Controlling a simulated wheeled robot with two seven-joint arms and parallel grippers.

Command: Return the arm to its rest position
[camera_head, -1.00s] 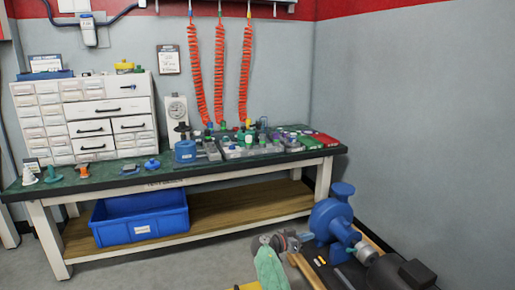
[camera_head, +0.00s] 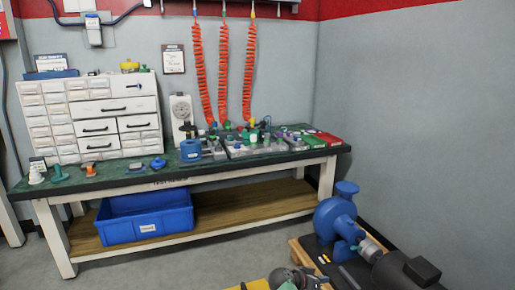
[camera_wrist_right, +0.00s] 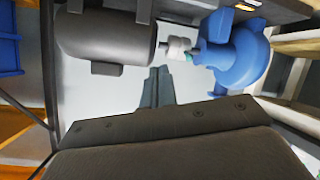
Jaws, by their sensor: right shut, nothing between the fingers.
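My right gripper (camera_wrist_right: 157,88) shows in the right wrist view as two dark fingers pressed together with nothing between them. In the head view, a grey piece that looks like part of my right arm or gripper (camera_head: 297,279) sits at the bottom edge, mostly cut off, left of the pump unit. Its fingertips cannot be made out there. My left gripper is not in view.
The blue pump (camera_head: 337,217) and dark motor (camera_head: 405,273) stand at lower right. The workbench (camera_head: 110,183) with drawers (camera_head: 97,109) and small parts runs along the wall. A blue bin (camera_head: 146,222) sits on its lower shelf. Grey floor (camera_head: 220,262) before the bench is clear.

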